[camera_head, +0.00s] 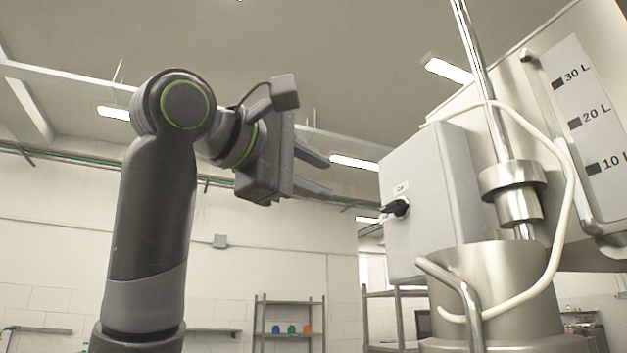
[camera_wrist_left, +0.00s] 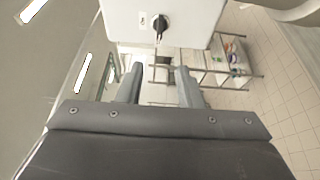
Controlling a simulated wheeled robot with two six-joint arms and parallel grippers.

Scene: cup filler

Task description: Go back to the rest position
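My left gripper (camera_head: 322,174) is raised in the middle of the head view, its two fingers apart and empty, pointing right. The grey control box (camera_head: 430,200) with a black rotary switch (camera_head: 397,207) is to the right of the fingertips, with a gap between. In the left wrist view the left gripper (camera_wrist_left: 160,78) also shows spread fingers with nothing between them. The box (camera_wrist_left: 185,12) and its switch (camera_wrist_left: 160,27) appear beyond the fingers there. My right gripper is in neither view.
The steel filling machine (camera_head: 500,280) with a pale hose and a tank marked in litres (camera_head: 585,110) fills the right side. A shelf (camera_head: 290,318) with small coloured items stands far back. The air left of the box is free apart from my left arm.

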